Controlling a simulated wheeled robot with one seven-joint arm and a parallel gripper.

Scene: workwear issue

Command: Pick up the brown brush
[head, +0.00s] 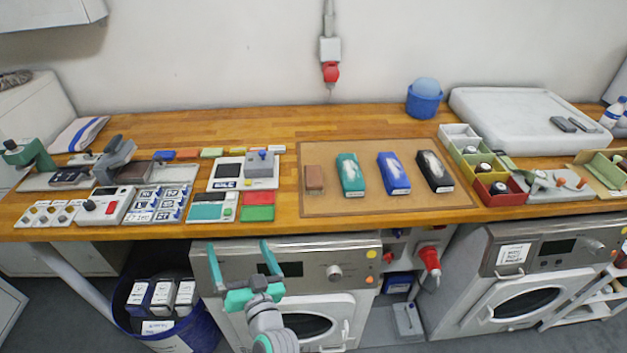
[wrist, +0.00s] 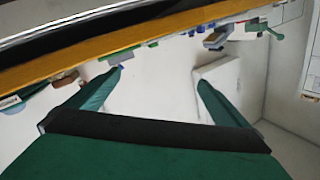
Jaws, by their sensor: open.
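The brown brush (head: 314,177) is a small brown block in the head view. It lies near the left edge of a tan mat (head: 385,207) on the wooden bench. My gripper (head: 240,245) is in front of the bench, below and to the left of the brush, with its two green fingers apart and nothing between them. In the wrist view my gripper (wrist: 159,78) is open, with white wall behind the fingers. The bench edge runs tilted across the top there, and I cannot make out the brush for sure.
Teal (head: 350,175), blue (head: 393,173) and black (head: 434,171) packets lie right of the brush. A grey-topped device (head: 261,165) and a red pad (head: 257,213) are to its left. The front bench edge (head: 250,232) stands between my gripper and the mat.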

